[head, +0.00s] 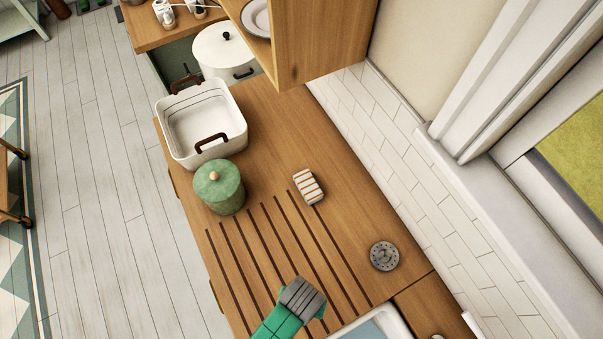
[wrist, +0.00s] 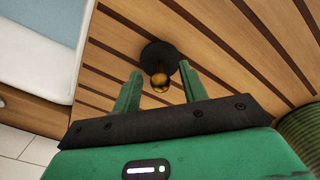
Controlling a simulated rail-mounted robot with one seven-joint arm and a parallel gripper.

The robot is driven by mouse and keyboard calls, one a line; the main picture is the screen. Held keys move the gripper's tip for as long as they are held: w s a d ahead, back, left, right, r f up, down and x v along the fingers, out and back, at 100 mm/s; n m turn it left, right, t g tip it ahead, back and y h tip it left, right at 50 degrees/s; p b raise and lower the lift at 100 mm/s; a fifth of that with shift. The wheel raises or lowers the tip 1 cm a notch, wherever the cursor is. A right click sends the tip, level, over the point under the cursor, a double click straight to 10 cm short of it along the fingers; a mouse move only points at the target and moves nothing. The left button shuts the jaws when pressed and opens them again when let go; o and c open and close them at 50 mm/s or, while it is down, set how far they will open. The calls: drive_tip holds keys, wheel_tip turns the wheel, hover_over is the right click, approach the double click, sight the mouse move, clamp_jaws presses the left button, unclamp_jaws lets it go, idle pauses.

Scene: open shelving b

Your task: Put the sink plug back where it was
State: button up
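The sink plug, a black disc (wrist: 152,54) with a brass knob, lies on the grooved wooden drainboard in the wrist view. My gripper (wrist: 161,72) is open, with one green finger on each side of the knob and a gap visible on both sides. In the head view my gripper (head: 302,298) is over the drainboard grooves, and it hides the plug there. The white sink (head: 398,322) with a pale blue inside is just right of my gripper at the bottom edge. The sink also shows at upper left in the wrist view (wrist: 62,65). Its drain is out of view.
A grey perforated disc (head: 384,256) lies right of the grooves. A striped block (head: 308,187), a green lidded jar (head: 219,187) and a white basin (head: 201,125) stand farther back. The tiled wall (head: 400,170) borders the counter on the right.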

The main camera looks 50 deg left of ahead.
wheel_tip(320, 180, up, 12)
drive_tip(key=shift+p, duration=0.35)
drive_tip(key=shift+w, duration=0.1)
idle(0.4)
drive_tip(key=w+r+m+t+y, duration=0.15)
drive_tip(key=w+r+t, duration=0.55)
drive_tip(key=w+r, duration=0.7)
drive_tip(key=w+d+r+m+t, duration=0.1)
drive_tip(key=w+r+t, duration=0.3)
drive_tip(key=r, duration=0.5)
drive_tip(key=w+d+r+m+t, duration=0.1)
drive_tip(key=w+r+t, duration=0.1)
drive_tip(key=w+r, duration=0.55)
drive_tip(key=s+d+r+m+t, duration=0.1)
drive_tip(key=r+t, duration=0.3)
drive_tip(key=r, duration=0.7)
drive_tip(key=s+d+r+m+t+h, duration=0.1)
drive_tip(key=s+r+t, duration=0.3)
drive_tip(key=r, duration=0.8)
drive_tip(key=s+d+r+m+t, duration=0.1)
drive_tip(key=s+d+r+t, duration=0.1)
drive_tip(key=r, duration=0.9)
drive_tip(key=shift+s+d+r+t, duration=0.3)
drive_tip(key=shift+d+t, duration=0.3)
drive_tip(key=shift+t, duration=0.4)
drive_tip(key=shift+m+h, duration=0.25)
